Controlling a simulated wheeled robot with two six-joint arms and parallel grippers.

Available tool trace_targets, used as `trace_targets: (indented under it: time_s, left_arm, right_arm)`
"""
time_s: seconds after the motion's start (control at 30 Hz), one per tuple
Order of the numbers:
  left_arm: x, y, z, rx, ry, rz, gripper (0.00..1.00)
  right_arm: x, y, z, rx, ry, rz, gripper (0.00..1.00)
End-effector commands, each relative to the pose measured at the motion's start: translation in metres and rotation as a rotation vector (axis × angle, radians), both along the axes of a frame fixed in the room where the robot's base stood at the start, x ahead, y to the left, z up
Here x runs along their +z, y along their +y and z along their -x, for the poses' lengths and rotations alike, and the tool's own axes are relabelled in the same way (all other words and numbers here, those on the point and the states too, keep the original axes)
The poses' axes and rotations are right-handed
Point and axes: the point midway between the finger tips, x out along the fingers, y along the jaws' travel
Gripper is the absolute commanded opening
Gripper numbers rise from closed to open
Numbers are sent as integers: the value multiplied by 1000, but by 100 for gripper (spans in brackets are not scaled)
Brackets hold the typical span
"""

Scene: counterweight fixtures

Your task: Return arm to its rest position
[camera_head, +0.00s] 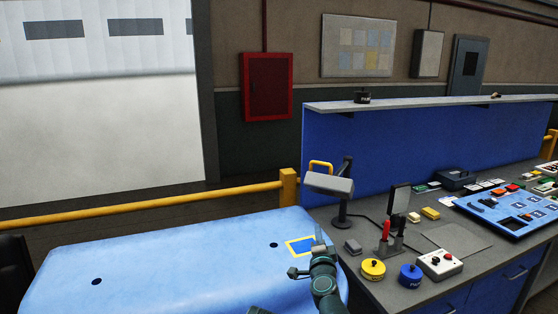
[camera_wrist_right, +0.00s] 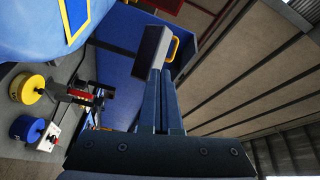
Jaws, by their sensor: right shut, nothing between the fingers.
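My right arm (camera_head: 323,280) rises from the bottom of the head view. My right gripper (camera_head: 318,242) is above the right end of the blue-topped table (camera_head: 180,265), beside a yellow-outlined square (camera_head: 300,245) as seen in the picture. In the right wrist view the two dark fingers (camera_wrist_right: 158,85) lie side by side, shut, with nothing between them. My left gripper is not in view.
Right of the arm, a grey workbench holds a lamp (camera_head: 330,184), a yellow weight (camera_head: 373,269), a blue weight (camera_head: 410,275), a button box (camera_head: 440,263) and a blue tray (camera_head: 510,212). A yellow rail (camera_head: 150,205) runs behind the table. Most of the blue tabletop is clear.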

Motion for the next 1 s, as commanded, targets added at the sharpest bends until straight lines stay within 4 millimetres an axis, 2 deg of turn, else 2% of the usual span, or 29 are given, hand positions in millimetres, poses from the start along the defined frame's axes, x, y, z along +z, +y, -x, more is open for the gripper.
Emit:
trace_targets:
  time_s: [0.13,0.23,0.33,0.43,0.5,0.6,0.7,0.83,1.0]
  left_arm:
    - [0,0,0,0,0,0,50]
    - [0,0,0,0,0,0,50]
    - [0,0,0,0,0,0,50]
    - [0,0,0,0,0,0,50]
    - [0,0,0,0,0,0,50]
    - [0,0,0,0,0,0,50]
    - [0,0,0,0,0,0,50]
    - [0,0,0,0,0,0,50]
    - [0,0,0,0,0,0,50]
  right_arm:
    - [-12,27,7,160,48,151,0]
    - [-32,49,18,304,119,292,0]
    - [-69,66,40,469,241,462,0]
    - [-113,68,70,621,403,627,0]
    - [-144,60,95,711,536,727,0]
    - [-179,41,131,809,720,838,0]
    - [-202,18,162,872,886,913,0]
    - [-220,-11,199,925,1075,975,0]
    - [-230,-46,241,963,1298,1022,0]
